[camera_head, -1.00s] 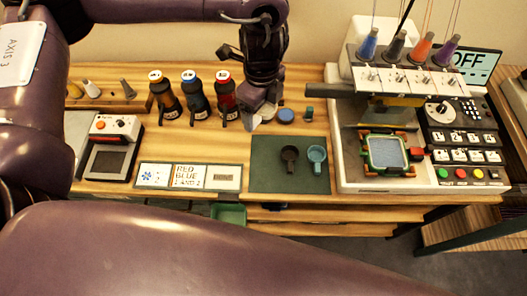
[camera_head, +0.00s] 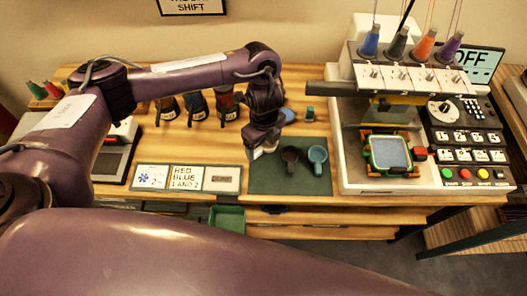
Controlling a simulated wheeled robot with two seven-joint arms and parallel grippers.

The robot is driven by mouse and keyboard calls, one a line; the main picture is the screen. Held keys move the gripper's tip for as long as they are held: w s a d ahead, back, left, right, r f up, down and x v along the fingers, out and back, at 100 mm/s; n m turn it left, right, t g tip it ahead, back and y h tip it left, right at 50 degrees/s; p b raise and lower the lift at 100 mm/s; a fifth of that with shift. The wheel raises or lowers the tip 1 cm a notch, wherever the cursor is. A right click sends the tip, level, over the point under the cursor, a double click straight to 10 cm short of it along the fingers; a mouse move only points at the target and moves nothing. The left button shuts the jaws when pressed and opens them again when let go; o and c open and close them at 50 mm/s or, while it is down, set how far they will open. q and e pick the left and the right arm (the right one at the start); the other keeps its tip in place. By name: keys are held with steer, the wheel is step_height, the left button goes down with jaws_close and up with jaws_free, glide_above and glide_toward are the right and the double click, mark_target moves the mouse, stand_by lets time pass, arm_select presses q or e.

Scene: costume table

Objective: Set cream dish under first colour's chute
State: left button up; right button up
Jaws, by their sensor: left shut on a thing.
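My left gripper (camera_head: 261,149) is over the left edge of the dark green mat (camera_head: 290,184), pointing down. It is shut on a small pale thing, the cream dish (camera_head: 268,148), mostly hidden by the fingers. I cannot tell whether the dish touches the mat. Three dispensers with dark chutes stand behind my arm: a dark one at left (camera_head: 168,108), a blue one (camera_head: 197,104) and a red one (camera_head: 228,104). My arm hides their tops. A card (camera_head: 188,179) reads "RED BLUE 1 AND 2". My right gripper is not in view.
A dark cup (camera_head: 291,157) and a blue cup (camera_head: 317,158) stand on the mat close right of my gripper. A blue dish (camera_head: 287,115) lies behind. The embroidery machine (camera_head: 352,150) fills the right. Wood between dispensers and cards is clear.

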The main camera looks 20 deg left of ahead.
mark_target(264, 151)
arm_select(q)
steer(key=shift+f, duration=2)
steer(key=shift+f, duration=0.1)
steer(key=shift+f, duration=0.15)
steer(key=o, duration=0.7)
steer(key=shift+o, duration=1.1)
step_height(264, 151, up, 12)
steer(key=p, duration=0.1)
steer(key=shift+r+p, duration=0.25)
steer(key=shift+p, duration=0.05)
